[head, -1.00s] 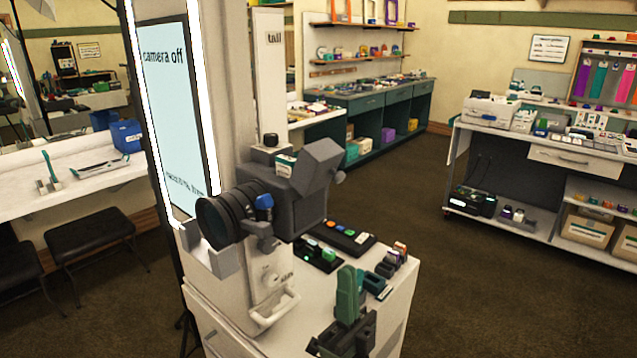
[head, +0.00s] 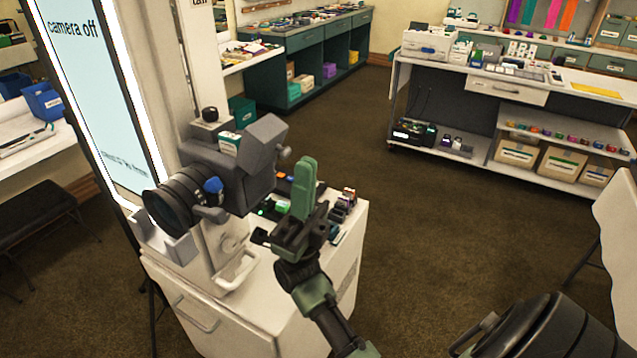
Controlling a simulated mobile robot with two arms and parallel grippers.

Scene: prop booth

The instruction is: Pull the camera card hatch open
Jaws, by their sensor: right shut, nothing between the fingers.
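A dark grey camera (head: 249,179) with a big black lens (head: 181,197) stands on a white stand above a white cabinet (head: 281,315). The lens points toward the lower left. I cannot make out the card hatch on the camera; the camera's far sides are hidden. My right gripper (head: 307,163), with green fingers, is shut and empty. My left gripper is not in view.
Several small coloured items (head: 345,203) lie on the cabinet top behind my right gripper. A lit screen (head: 88,95) reading "camera off" stands at the left. A white workbench (head: 493,85) is at the back right. The brown floor between is clear.

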